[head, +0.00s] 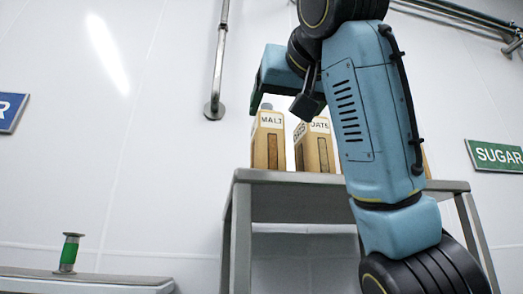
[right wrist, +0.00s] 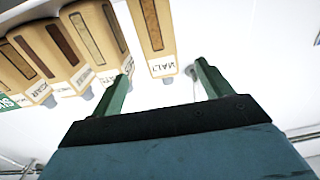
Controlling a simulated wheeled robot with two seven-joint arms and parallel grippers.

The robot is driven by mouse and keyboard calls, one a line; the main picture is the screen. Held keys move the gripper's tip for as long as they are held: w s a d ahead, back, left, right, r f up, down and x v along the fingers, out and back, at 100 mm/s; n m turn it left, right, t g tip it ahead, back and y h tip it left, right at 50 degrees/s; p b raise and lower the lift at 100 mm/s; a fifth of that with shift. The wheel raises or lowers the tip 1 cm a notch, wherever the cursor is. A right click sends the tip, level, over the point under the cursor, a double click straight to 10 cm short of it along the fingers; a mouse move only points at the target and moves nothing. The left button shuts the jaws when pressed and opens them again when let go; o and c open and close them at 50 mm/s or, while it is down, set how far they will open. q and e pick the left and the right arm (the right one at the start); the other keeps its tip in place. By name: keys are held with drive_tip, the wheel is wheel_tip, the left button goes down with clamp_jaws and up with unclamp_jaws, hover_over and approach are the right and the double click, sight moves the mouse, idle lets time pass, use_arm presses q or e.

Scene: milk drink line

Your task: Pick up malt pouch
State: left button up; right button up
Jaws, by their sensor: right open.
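The malt pouch (head: 267,146) is a tan pack with a grey cap, a white MALT label and a dark vertical window. It stands upright at the left end of a grey raised shelf. My right gripper (head: 287,100) is open above and near it, pointing down. In the right wrist view the malt pouch (right wrist: 154,38) appears upside down between the two green fingers of the gripper (right wrist: 164,66). The fingers are not closed on it, and I cannot tell how deep it sits between them. My left gripper is not in view.
The shelf (head: 290,178) has metal legs. A green-banded metal piece (head: 69,253) stands on a low ledge at left. A SUGAR sign (head: 496,157) hangs at right.

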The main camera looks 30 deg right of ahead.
sight(272, 129)
drive_tip(key=p+x, duration=0.2)
drive_tip(key=x, duration=0.2)
drive_tip(key=shift+w+d, duration=0.1)
drive_tip(key=shift+w, duration=0.05)
drive_tip(key=p+x, duration=0.1)
drive_tip(key=x, duration=0.2)
drive_tip(key=shift+w+r+p, duration=0.15)
drive_tip(key=shift+w+p, duration=0.25)
drive_tip(key=shift+p, duration=0.15)
drive_tip(key=p+x, duration=0.2)
drive_tip(key=x, duration=0.1)
drive_tip(key=shift+w+d+r, duration=0.15)
drive_tip(key=shift+w, duration=0.1)
drive_tip(key=shift+w+d, duration=0.1)
drive_tip(key=shift+w, duration=0.25)
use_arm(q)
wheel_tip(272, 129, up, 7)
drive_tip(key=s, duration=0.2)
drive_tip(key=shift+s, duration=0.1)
use_arm(e)
drive_tip(key=c, duration=1.5)
